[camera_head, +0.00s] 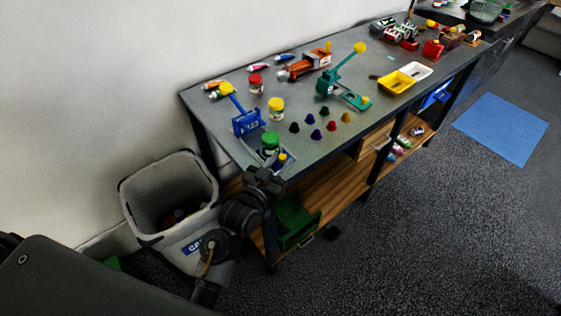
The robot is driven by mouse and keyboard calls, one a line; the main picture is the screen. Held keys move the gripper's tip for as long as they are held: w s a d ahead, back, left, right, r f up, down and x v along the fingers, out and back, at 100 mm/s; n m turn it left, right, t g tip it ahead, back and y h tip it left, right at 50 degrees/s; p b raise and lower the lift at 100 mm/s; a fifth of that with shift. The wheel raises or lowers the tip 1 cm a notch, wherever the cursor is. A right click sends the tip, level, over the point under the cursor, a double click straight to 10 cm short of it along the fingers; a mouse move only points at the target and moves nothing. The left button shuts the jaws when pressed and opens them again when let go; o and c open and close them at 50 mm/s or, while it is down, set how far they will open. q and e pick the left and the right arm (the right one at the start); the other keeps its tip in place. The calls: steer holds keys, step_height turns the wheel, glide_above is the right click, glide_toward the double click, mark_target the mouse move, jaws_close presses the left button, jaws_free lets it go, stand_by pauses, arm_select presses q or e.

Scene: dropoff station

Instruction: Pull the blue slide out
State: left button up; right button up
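A blue slide (436,95), seen small, sits under the tabletop toward the right end of the workbench (330,140). From here I cannot tell how far it sticks out. My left gripper (266,176) is dark and is at the near left corner of the workbench, well to the left of the blue slide and apart from it. Its fingers are too dark and small to tell open from shut. My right gripper is out of view.
Jars, a blue catapult (246,119), a green catapult (340,85) and small cones stand on the bench. A grey bin (170,190) is at the left. A green drawer (296,222) is low on the wooden shelf. Floor in front is clear, with a blue mat (501,128).

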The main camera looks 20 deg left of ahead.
arm_select(q)
steer(key=b+v, duration=0.1)
steer(key=v, duration=0.9)
steer(key=shift+s+b, duration=0.25)
steer(key=shift+b, duration=0.1)
